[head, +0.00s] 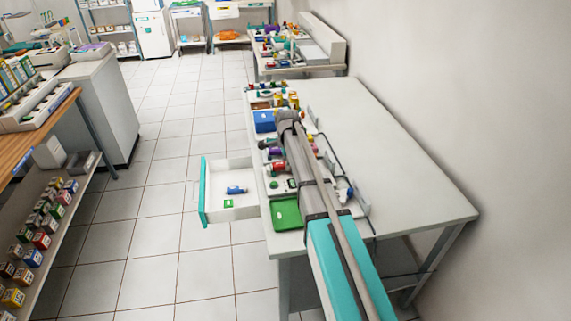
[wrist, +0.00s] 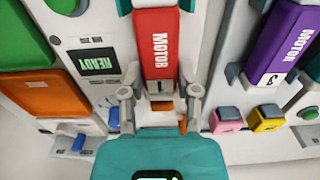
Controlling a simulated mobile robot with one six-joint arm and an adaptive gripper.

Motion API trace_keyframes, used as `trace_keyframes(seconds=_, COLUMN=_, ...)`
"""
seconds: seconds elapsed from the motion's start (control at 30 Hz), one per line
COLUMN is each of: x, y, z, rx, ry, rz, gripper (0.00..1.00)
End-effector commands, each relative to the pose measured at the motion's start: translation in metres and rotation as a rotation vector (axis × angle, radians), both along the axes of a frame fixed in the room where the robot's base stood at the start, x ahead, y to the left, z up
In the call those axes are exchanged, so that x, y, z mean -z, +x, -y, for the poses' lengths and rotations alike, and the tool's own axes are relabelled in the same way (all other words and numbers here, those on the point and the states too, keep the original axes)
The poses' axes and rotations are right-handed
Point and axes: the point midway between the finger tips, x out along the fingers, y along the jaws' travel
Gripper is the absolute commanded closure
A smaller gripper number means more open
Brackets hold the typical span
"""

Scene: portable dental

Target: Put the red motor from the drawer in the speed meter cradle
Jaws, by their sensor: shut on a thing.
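The red motor (wrist: 158,50), with a white "MOTOR" label, lies between the fingers of my gripper (wrist: 159,98) in the wrist view. My gripper is shut on its near end. Directly left of the motor is a white device (wrist: 75,32) with a dark screen reading "READY". The motor is over or in the cradle area beside that screen; I cannot tell if it is seated or held above. In the head view the drawer (head: 229,172) is open at the bench's left side, with a blue motor (head: 236,190) and a small green item inside. My gripper is hard to make out there.
A green tray (head: 287,214) sits on the bench's near left corner. The bench's right side (head: 400,150) is clear.

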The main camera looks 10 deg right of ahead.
Motion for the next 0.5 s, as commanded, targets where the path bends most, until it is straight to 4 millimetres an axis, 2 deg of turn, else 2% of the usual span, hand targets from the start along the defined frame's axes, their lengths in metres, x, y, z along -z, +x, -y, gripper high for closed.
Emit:
trace_keyframes(seconds=0.4, x=0.0014, y=-0.0001, z=0.0004, rx=0.000, ry=0.000, rz=0.000, gripper=1.00)
trace_keyframes(seconds=0.43, x=0.0014, y=-0.0001, z=0.0004, rx=0.000, ry=0.000, rz=0.000, gripper=0.55)
trace_keyframes(seconds=0.5, x=0.0014, y=-0.0001, z=0.0005, rx=0.000, ry=0.000, rz=0.000, gripper=0.42)
